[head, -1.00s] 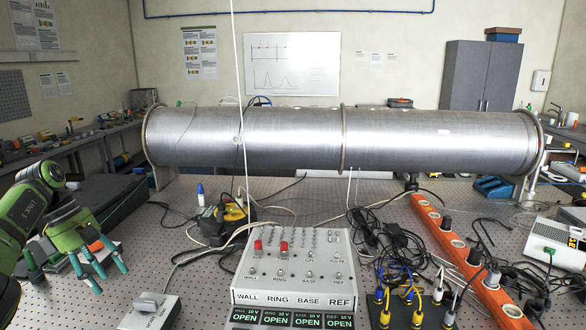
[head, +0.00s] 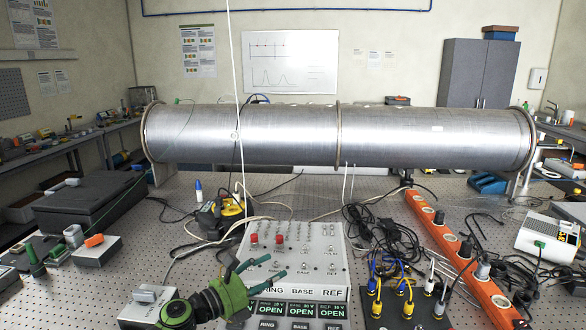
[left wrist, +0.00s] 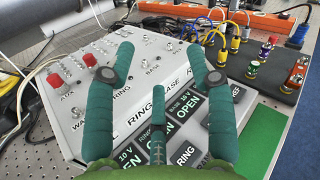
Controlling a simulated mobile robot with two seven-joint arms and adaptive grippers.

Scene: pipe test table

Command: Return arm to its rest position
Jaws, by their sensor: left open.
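My left gripper (head: 262,268) is green with teal-wrapped fingers. In the head view it hangs over the front left part of the white control box (head: 325,262), with its fingers pointing to the right. The fingers are spread open with nothing between them. In the left wrist view the open fingers (left wrist: 158,85) frame the box's labels and its displays reading OPEN. The gripper covers the WALL label in the head view. I cannot tell whether it touches the box. My right gripper is not in view.
A large metal pipe (head: 280,135) spans the table behind the box. An orange power strip (head: 460,255) and black cables (head: 372,225) lie to the right. A black board with yellow and blue plugs (head: 405,305) is at front right. A small grey box (head: 145,303) stands at left.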

